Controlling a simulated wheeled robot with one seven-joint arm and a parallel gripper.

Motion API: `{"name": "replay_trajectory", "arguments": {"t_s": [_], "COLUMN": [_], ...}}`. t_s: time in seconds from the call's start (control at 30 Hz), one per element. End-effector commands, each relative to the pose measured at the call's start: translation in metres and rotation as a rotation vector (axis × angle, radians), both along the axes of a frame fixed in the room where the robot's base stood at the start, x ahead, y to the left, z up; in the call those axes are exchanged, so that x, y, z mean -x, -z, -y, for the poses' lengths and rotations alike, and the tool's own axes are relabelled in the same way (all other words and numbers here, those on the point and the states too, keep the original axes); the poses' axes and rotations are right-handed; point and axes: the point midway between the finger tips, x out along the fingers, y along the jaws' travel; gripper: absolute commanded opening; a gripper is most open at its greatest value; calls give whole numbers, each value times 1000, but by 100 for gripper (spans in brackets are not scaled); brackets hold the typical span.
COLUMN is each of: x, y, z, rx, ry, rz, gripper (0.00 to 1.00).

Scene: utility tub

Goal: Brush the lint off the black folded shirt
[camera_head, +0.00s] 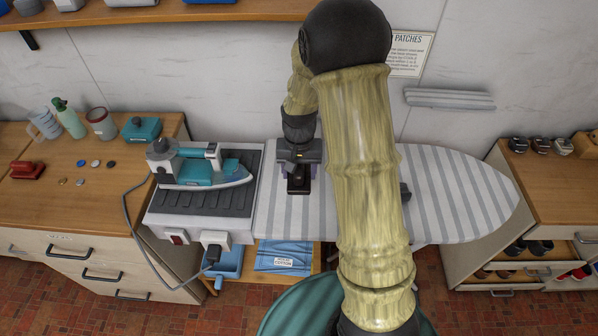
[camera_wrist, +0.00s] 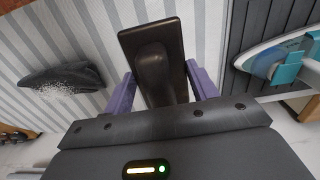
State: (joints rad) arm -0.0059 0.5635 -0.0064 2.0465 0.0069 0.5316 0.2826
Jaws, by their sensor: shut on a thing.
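My gripper (camera_head: 299,160) is over the left part of the striped ironing board (camera_head: 450,190). It is shut on a dark brush with a flat rectangular head (camera_head: 298,187). In the wrist view, the purple fingers (camera_wrist: 162,88) stand on either side of the handle of the brush (camera_wrist: 134,45). I cannot tell whether the brush touches the board. The black folded shirt (camera_wrist: 62,76) lies on the board, apart from the brush, with a patch of white lint (camera_wrist: 58,90) on it. In the head view my arm hides most of the shirt; a dark edge (camera_head: 405,193) shows.
A teal iron (camera_head: 205,170) rests on a dark ribbed pad left of my gripper, its cord hanging down in front. The left counter (camera_head: 110,215) holds a spray bottle (camera_head: 68,118), mugs, a red object (camera_head: 27,170) and small discs. The board's right end is clear.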

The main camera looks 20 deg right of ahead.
Motion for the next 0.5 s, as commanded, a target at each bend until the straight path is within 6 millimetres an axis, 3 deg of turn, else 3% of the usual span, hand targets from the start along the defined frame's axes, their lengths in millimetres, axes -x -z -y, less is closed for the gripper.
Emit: {"name": "replay_trajectory", "arguments": {"t_s": [0.2,0.23,0.3,0.5], "x": [0,0,0,-3], "y": [0,0,0,10], "z": [0,0,0,0], "rx": [0,0,0,0], "ry": [0,0,0,-35], "rz": [0,0,0,-2], "gripper": [31,52,40,40]}}
